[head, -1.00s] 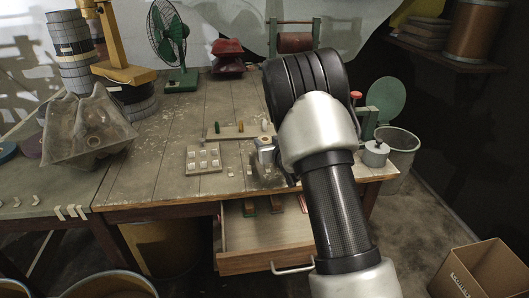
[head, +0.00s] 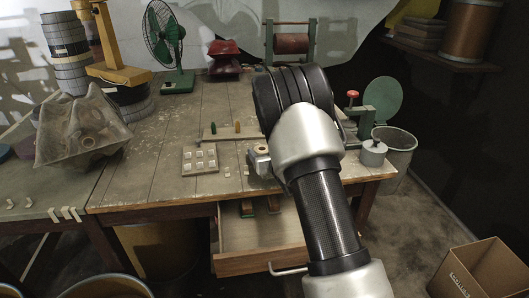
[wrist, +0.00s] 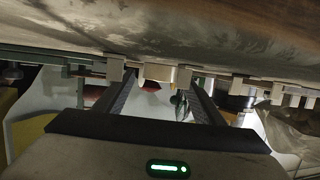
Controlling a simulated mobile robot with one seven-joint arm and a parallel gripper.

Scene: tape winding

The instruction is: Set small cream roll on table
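My gripper (wrist: 162,80) shows in the wrist view with its two dark fingers wide apart. A cream piece (wrist: 158,72) shows between the fingertips; I cannot tell if it is the small cream roll, and no contact with the fingers is visible. Other small pale pieces show to either side of it, along the edge of a brown surface. In the head view my arm hides the gripper and the right end of the small rack (head: 222,138). The worn wooden table (head: 150,165) spans the middle.
A pale board with several small white pieces (head: 200,159) lies on the table. A grey metal piece (head: 259,160) stands beside my arm. An open drawer (head: 262,232) juts from the front.

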